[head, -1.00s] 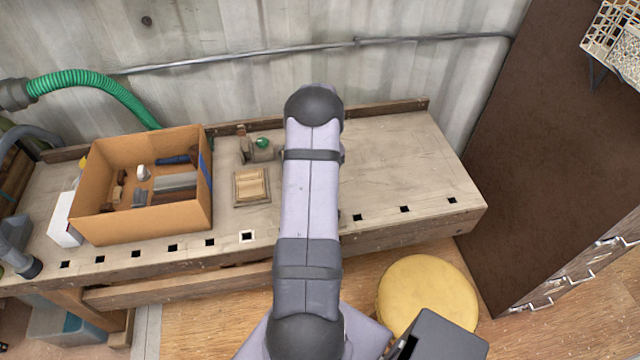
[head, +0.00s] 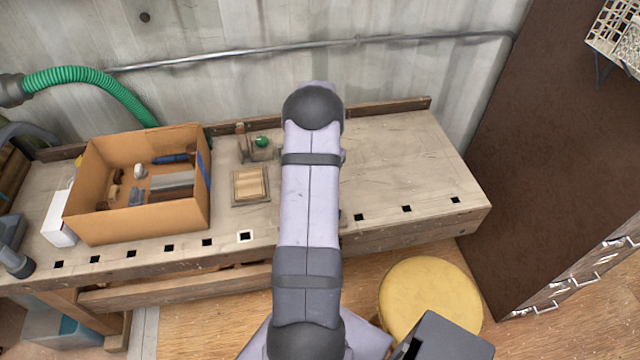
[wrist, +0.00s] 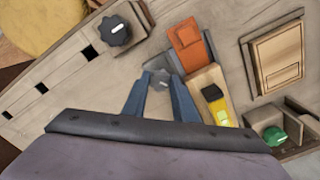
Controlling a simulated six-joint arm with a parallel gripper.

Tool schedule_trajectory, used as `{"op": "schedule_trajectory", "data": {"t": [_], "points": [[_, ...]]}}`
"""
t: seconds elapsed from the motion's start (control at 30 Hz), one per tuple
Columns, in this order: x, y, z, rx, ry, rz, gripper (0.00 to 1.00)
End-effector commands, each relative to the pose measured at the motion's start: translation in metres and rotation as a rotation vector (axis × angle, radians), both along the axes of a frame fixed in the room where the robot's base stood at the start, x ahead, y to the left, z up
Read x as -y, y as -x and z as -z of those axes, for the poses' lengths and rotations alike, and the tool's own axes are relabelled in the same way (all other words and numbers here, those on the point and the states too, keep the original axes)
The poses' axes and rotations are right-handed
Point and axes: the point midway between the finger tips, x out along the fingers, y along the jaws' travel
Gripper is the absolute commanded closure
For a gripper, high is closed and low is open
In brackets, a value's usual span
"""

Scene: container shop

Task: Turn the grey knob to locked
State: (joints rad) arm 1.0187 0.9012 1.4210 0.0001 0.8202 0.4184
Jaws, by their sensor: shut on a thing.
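The grey knob (wrist: 159,77) is small and sits between the two fingertips of my gripper (wrist: 160,84) in the wrist view. The fingers are shut on it, one on each side. Only its top shows clearly, and I cannot read which setting it points to. A larger dark knob (wrist: 115,31) with a white pointer line stands apart, up and to the left in the wrist view. In the head view my arm hides both knobs and my gripper.
A cardboard box (head: 135,222) stands left on the bench (head: 410,150); the bench's right end is clear.

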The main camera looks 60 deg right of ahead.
Motion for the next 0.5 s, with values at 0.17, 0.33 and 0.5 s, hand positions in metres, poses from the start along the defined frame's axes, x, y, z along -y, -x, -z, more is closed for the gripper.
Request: {"op": "schedule_trajectory", "data": {"t": [0.17,0.33,0.5], "points": [[0.0014,-0.0010,-0.0009,0.002,0.004,0.169,0.97],[0.0015,-0.0012,-0.0010,0.003,0.004,0.326,0.97],[0.0016,-0.0014,-0.0012,0.003,0.005,0.462,0.97]]}}
